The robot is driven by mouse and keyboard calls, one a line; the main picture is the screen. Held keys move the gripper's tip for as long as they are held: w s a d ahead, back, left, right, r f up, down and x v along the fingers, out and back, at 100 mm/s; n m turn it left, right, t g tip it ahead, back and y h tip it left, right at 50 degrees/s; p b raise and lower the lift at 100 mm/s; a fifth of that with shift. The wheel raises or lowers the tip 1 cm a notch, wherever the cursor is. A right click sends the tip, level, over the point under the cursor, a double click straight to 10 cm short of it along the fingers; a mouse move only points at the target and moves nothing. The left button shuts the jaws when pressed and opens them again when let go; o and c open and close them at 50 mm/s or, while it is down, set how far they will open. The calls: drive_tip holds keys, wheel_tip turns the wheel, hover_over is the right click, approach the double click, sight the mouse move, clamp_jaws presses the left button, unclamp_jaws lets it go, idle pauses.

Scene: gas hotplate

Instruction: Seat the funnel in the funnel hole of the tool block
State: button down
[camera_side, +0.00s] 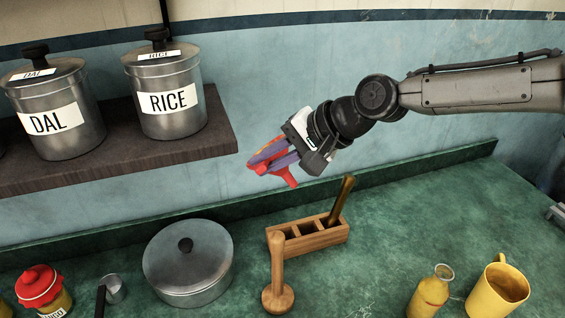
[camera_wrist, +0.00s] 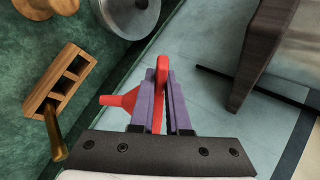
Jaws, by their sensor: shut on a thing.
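The red funnel (camera_side: 286,177) is between the purple fingers of my gripper (camera_side: 262,158), in the air above and to the left of the tool block. My gripper is shut on it. In the wrist view the funnel (camera_wrist: 118,100) shows its spout to the left of the fingers, with a red part between the fingertips (camera_wrist: 163,75). The funnel is tilted. The wooden tool block (camera_side: 322,240) stands on the green counter with a row of square openings. A dark brass-coloured handle (camera_side: 342,198) leans from its right end; the other openings look empty.
A wooden pestle (camera_side: 277,270) stands just in front of the block, and a lidded pot (camera_side: 188,270) is to its left. The shelf (camera_side: 120,155) with DAL and RICE canisters juts out left of my gripper. A yellow bottle (camera_side: 429,296) and mug (camera_side: 498,292) stand front right.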

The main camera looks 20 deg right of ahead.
drive_tip(key=shift+w+m+t, duration=0.35)
drive_tip(key=shift+m+t, duration=0.35)
drive_tip(key=shift+t, duration=0.2)
drive_tip(key=shift+w+d+m+t, duration=0.15)
drive_tip(key=shift+m+t, duration=0.25)
drive_tip(key=shift+t, duration=0.4)
drive_tip(key=shift+s+d+m+t+h, duration=0.8)
drive_tip(key=shift+s+d+m+t, duration=0.7)
drive_tip(key=shift+d+t, duration=1.3)
wheel_tip(320, 180, down, 14)
drive_tip(key=t, duration=0.1)
drive_tip(key=shift+w+y, duration=0.3)
